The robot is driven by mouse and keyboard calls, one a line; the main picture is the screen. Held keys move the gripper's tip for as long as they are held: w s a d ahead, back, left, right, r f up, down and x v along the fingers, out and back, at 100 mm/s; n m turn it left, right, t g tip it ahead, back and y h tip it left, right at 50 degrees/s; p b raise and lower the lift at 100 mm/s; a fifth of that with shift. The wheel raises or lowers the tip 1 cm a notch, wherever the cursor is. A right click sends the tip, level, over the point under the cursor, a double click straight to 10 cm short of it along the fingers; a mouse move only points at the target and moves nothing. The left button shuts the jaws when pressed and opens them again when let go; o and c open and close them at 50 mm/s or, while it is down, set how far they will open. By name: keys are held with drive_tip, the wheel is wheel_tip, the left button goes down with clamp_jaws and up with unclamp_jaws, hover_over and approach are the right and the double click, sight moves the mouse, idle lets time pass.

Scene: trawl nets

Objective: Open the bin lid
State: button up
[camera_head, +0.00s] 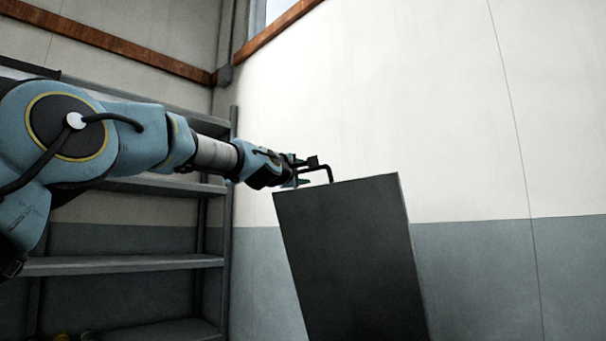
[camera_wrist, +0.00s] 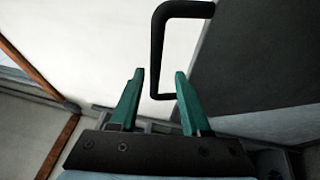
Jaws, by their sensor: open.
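My gripper (camera_head: 303,172) is at this handle. In the wrist view the handle (camera_wrist: 156,50) is a bent black bar, and its lower end lies between the two green fingertips of my gripper (camera_wrist: 158,75). The dark bin surface (camera_wrist: 260,60) fills the right of that view. I cannot tell whether a finger touches the bar.
A grey metal shelf unit (camera_head: 130,265) stands at the left behind my arm. A white and grey wall (camera_head: 470,150) is behind the bin. The space right of the bin looks clear.

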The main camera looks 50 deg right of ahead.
drive_tip(key=b+v, duration=0.7)
drive_tip(key=v, duration=0.4)
drive_tip(key=shift+d, duration=0.1)
drive_tip(key=shift+w, duration=0.1)
idle(0.4)
